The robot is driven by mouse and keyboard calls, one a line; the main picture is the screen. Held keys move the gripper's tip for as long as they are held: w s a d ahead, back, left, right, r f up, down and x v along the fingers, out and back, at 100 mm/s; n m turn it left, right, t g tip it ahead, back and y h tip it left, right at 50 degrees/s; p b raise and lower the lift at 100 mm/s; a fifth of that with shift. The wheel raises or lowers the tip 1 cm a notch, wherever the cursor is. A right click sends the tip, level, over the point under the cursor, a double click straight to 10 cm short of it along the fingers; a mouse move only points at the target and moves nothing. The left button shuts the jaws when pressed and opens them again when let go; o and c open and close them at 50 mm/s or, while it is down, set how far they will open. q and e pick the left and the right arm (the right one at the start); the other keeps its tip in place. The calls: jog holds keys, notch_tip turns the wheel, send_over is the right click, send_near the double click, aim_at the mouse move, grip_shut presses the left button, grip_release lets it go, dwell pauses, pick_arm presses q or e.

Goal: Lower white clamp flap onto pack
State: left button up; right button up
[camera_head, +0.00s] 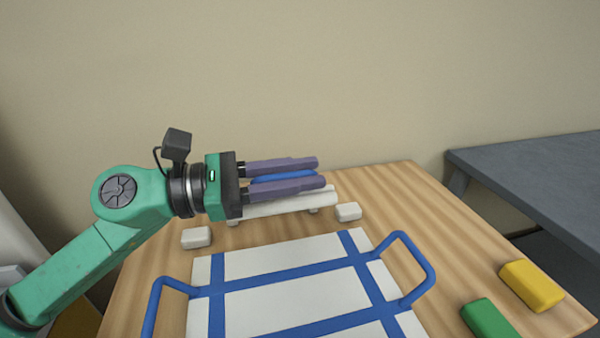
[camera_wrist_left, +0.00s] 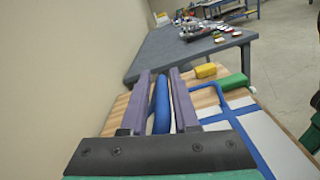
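The white clamp flap (camera_head: 290,206) is a pale bar at the back of the table, partly hidden behind my left gripper. A blue handle bar (camera_head: 284,177) shows just above it and also in the left wrist view (camera_wrist_left: 161,105). My left gripper (camera_head: 318,173) has two purple fingers, one on each side of the blue bar. Narrow gaps show beside the bar, so the fingers look open around it. The pack (camera_head: 290,285) is a flat white panel with blue straps and blue side handles, lying in front of the flap. My right gripper is not in view.
Small white blocks stand left (camera_head: 196,237) and right (camera_head: 348,211) of the flap. A green block (camera_head: 489,319) and a yellow block (camera_head: 531,286) lie at the right of the wooden table (camera_head: 440,235). A grey table (camera_head: 540,175) stands beyond; a wall is behind.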

pick_arm(q)
jog(key=shift+o, duration=0.6)
